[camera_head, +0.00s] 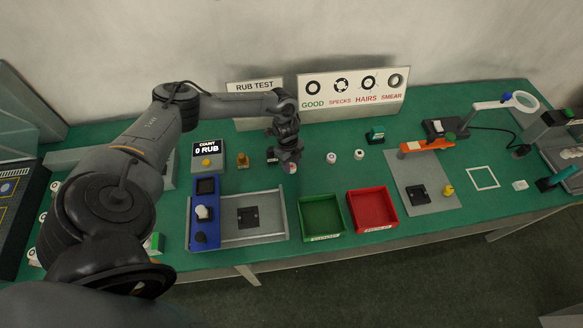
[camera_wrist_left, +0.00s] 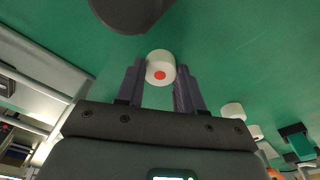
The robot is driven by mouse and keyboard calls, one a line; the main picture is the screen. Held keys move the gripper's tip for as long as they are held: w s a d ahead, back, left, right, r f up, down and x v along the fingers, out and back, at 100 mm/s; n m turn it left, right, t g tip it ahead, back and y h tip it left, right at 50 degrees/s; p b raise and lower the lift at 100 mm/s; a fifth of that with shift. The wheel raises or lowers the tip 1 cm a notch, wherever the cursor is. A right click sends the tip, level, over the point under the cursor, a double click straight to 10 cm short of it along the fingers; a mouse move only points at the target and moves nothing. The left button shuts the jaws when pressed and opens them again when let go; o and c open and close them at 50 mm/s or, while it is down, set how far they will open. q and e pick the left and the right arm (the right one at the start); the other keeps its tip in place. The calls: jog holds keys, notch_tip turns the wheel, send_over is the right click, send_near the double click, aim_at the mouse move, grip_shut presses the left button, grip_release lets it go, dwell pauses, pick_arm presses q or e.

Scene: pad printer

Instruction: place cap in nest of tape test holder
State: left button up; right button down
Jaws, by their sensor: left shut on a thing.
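My left gripper (camera_head: 289,164) is shut on a white round cap (camera_wrist_left: 160,67) with a red-orange dot on its face. In the wrist view the cap sits between the two fingertips. In the head view it shows only as a small pale patch under the gripper, above the green table. A grey plate (camera_head: 436,203) with a black square nest (camera_head: 418,194), a yellow knob (camera_head: 448,190) and an orange bar (camera_head: 427,145) at its back edge stands to the right; it looks like the tape test holder. The nest looks empty. My right gripper is not in view.
A green tray (camera_head: 322,197) and a red tray (camera_head: 391,189) lie between the gripper and the grey plate. Two white caps (camera_head: 331,157) (camera_head: 359,154) stand behind them. A blue rub-test device (camera_head: 206,234) is at left; a magnifier lamp (camera_head: 525,101) stands at back right.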

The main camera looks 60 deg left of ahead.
pick_arm(q)
jog(key=shift+c, duration=0.8)
jog(key=shift+r, duration=0.15)
